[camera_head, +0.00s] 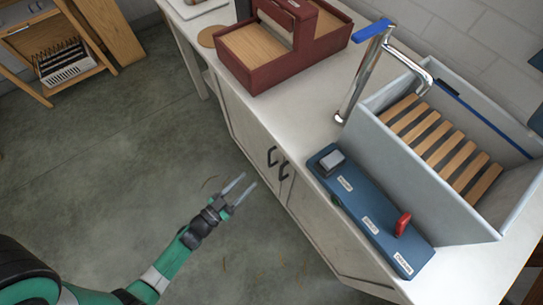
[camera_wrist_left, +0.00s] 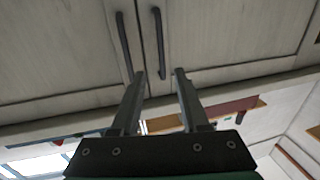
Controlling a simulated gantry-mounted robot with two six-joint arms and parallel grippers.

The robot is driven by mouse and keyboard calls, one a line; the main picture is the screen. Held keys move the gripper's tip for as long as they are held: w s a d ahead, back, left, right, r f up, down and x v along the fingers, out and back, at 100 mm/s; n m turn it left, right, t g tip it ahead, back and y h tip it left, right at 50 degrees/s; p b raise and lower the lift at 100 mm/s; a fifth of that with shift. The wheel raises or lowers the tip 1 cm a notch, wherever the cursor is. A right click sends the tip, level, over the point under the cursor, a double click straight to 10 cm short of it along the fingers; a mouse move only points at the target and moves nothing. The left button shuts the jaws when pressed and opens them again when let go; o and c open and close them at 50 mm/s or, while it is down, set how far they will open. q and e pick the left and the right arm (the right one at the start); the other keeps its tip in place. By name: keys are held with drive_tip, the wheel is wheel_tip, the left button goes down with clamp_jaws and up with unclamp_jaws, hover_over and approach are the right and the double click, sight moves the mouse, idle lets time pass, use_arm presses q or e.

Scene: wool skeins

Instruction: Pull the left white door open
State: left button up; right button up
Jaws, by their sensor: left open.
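The left white door (camera_head: 241,124) of the cabinet under the counter is shut, flush with its neighbour. Its dark bar handle (camera_head: 272,157) stands at the door's right edge. The wrist view is upside down, so this door (camera_wrist_left: 240,38) and its handle (camera_wrist_left: 158,42) show on the right there. My left gripper (camera_head: 249,180) is open and empty, in front of the doors and apart from them in the head view. In the left wrist view its fingertips (camera_wrist_left: 160,72) point at the doors, with the handle's end showing between them. My right gripper is not in view.
The right door's handle (camera_head: 284,171) is close beside the left one. Above are the counter (camera_head: 274,112), a dark red wooden carrier (camera_head: 322,50), a blue switch panel (camera_head: 370,212) and a grey sink (camera_head: 420,165) with a tap. The floor (camera_head: 110,160) before the doors is clear.

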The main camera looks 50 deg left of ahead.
sight(269, 158)
use_arm(q)
drive_tip(key=w+b, duration=0.1)
drive_tip(key=w, duration=0.3)
drive_tip(key=w+b, duration=0.1)
drive_tip(key=w, duration=0.3)
drive_tip(key=w+a+b, duration=0.1)
drive_tip(key=w+b, duration=0.1)
drive_tip(key=w, duration=0.2)
drive_tip(key=shift+a+r, duration=0.1)
drive_tip(key=shift+r, duration=0.1)
clamp_jaws()
idle(0.9)
